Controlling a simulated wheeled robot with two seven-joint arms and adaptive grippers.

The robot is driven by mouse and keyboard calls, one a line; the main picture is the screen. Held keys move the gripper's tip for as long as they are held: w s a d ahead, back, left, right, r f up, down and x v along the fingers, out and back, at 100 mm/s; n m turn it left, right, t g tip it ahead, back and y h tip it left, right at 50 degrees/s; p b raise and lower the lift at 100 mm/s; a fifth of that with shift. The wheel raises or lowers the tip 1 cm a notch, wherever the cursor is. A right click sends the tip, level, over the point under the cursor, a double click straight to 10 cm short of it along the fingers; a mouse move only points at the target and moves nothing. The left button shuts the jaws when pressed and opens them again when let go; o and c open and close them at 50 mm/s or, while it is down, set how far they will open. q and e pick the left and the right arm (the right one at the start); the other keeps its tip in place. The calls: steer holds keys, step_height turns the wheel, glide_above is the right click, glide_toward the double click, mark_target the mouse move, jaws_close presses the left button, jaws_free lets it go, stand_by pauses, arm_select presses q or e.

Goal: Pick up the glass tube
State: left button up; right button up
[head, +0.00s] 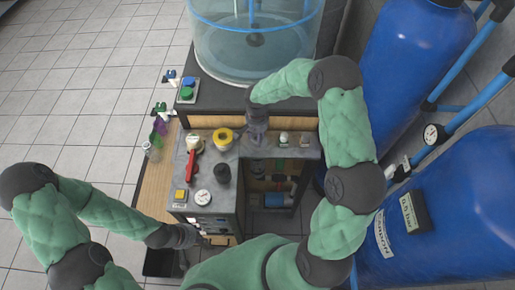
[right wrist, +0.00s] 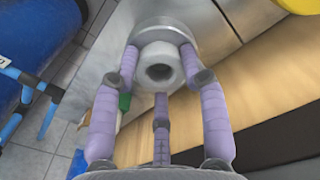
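A small clear glass piece (head: 147,147) stands on the wooden ledge at the left of the rack; I cannot tell whether it is the glass tube. My right gripper (head: 257,132) points down over the middle of the grey rack top. In the right wrist view its purple fingers (right wrist: 159,75) are spread around a pale round piece with a dark hole (right wrist: 158,73). The fingertips lie close beside it; contact is unclear. The gripper hides this piece in the head view. My left gripper (head: 188,236) is low at the rack's front left; its fingers are too small to read.
The grey rack top (head: 186,147) carries a red-handled valve (head: 191,166), a yellow ring (head: 223,138), a black knob (head: 222,173) and a gauge (head: 203,197). A clear water tank (head: 253,45) stands behind. Blue tanks (head: 450,215) crowd the right. Tiled floor is free at left.

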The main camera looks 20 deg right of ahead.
steer(key=shift+s, duration=0.1)
stand_by(0.3)
step_height(320, 180, up, 28)
steer(key=shift+p, duration=0.7)
stand_by(0.4)
steer(key=shift+w+a+f+n+p, duration=0.35)
steer(key=shift+w+a+n+p, duration=0.65)
steer(key=shift+a+p, duration=1.4)
steer(key=shift+w+a+f+n+p, duration=0.3)
steer(key=shift+w+a+n+p, duration=1)
steer(key=shift+p, duration=1.9)
steer(key=shift+w+a+f+n+p, duration=0.35)
steer(key=shift+w+a+n+p, duration=0.35)
steer(key=shift+a+p, duration=1.85)
steer(key=shift+d, duration=0.25)
steer(key=shift+f+b, duration=1.75)
steer(key=shift+f, duration=0.4)
